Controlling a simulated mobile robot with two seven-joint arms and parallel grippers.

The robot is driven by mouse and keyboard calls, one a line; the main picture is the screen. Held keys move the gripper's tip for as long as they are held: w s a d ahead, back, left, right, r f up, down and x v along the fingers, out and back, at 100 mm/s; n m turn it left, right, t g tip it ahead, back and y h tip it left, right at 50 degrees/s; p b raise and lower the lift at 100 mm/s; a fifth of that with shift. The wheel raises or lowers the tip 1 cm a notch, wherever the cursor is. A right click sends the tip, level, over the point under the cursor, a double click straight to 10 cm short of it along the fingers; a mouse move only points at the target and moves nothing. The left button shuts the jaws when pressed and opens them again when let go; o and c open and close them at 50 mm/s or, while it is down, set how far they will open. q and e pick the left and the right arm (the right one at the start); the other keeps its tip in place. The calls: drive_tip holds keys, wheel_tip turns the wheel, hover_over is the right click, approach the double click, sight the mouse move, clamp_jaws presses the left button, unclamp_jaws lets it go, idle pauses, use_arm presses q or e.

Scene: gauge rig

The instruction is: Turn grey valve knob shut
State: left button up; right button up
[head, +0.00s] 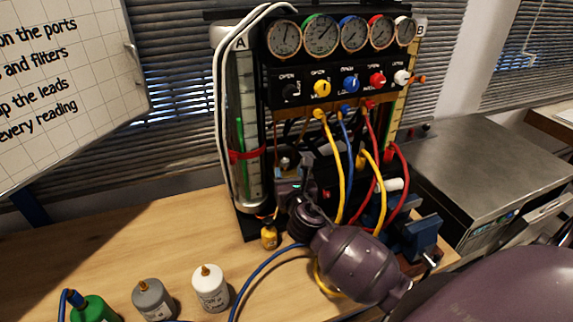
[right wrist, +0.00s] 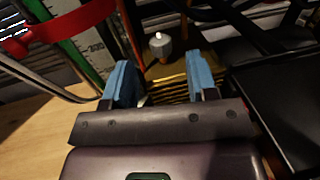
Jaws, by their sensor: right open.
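A small grey valve knob (right wrist: 160,45) stands on a short stem by a brass-coloured block (right wrist: 172,78) in the right wrist view. In the head view a small grey part low on the rig (head: 284,162) looks like the same knob, partly hidden by my gripper. My right gripper (head: 293,178) is in front of the rig's lower part. In the right wrist view my right gripper (right wrist: 158,72) is open, its blue-padded fingers apart. The knob shows beyond the fingertips, between their lines, with no contact visible. My left gripper is not in view.
Several gauges (head: 320,35) and coloured knobs (head: 351,84) top the rig. Yellow, blue and red hoses (head: 338,165) hang beside my right arm. A clear tube with a red strap (head: 243,157) stands left. Bottles (head: 210,288) stand on the wooden bench (head: 120,245), which has free room at left.

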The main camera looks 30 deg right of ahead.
sight(286, 164)
drive_tip(key=shift+x, duration=2.15)
drive_tip(key=c, duration=0.9)
